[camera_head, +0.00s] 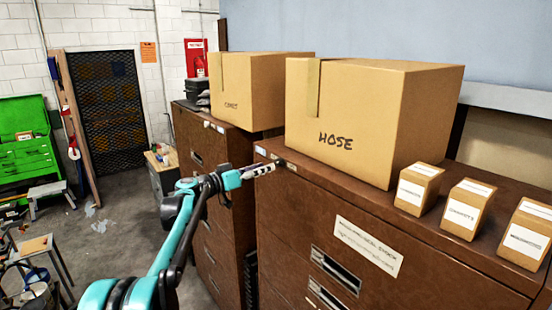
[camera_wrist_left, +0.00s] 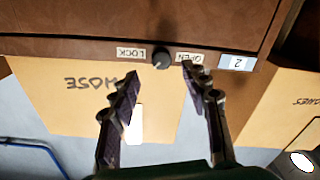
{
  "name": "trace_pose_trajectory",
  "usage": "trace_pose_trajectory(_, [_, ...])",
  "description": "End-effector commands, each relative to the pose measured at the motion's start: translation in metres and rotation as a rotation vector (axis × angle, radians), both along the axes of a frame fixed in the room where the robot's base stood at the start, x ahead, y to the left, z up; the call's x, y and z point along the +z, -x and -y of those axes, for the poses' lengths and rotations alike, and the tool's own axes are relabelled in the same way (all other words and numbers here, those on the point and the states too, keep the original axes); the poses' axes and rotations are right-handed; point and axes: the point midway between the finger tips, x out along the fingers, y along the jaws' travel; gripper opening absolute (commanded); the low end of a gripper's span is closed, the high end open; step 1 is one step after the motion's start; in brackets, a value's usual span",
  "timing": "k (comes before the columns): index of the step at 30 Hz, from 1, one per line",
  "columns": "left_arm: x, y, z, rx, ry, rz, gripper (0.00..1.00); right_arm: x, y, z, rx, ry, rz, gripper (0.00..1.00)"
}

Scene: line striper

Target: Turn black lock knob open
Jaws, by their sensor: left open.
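The black lock knob (camera_wrist_left: 161,60) is on the upper front edge of the brown cabinet (camera_wrist_left: 80,48), between a LOCK label (camera_wrist_left: 131,53) and an OPEN label (camera_wrist_left: 196,58); the left wrist view is upside down. The knob shows small and dark in the head view (camera_head: 280,162), by the cabinet's top left corner. My left gripper (camera_wrist_left: 160,72) is open, with its two fingers spread to either side of the knob. I see no clear contact with it. In the head view my left gripper (camera_head: 262,170) reaches the cabinet front from the left. My right gripper is not in view.
A HOSE box (camera_head: 350,110) and several small labelled boxes (camera_head: 465,207) stand on the cabinet. A second cabinet (camera_head: 215,165) with another box (camera_head: 255,90) stands beyond. A green tool chest (camera_head: 28,150) and stools (camera_head: 48,190) are on the left; floor between is mostly open.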

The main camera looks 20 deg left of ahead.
Motion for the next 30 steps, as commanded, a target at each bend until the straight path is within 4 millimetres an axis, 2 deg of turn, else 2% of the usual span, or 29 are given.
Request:
trace_pose_trajectory(3, [0.002, -0.017, 0.014, -0.003, 0.001, -0.001, 0.46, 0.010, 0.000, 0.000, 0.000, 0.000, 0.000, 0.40])
trace_pose_trajectory(9, [0.002, -0.037, 0.028, -0.003, 0.000, -0.002, 0.46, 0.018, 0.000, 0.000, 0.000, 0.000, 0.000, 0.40])
trace_pose_trajectory(20, [0.000, -0.042, 0.032, -0.001, 0.000, -0.002, 0.46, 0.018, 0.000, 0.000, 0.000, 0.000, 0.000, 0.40])
trace_pose_trajectory(25, [0.000, -0.042, 0.032, -0.001, 0.000, -0.002, 0.01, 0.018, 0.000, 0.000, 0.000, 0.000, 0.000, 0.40])
trace_pose_trajectory(30, [0.000, -0.042, 0.031, -0.001, 0.000, -0.003, 0.00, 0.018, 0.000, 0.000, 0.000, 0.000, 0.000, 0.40])
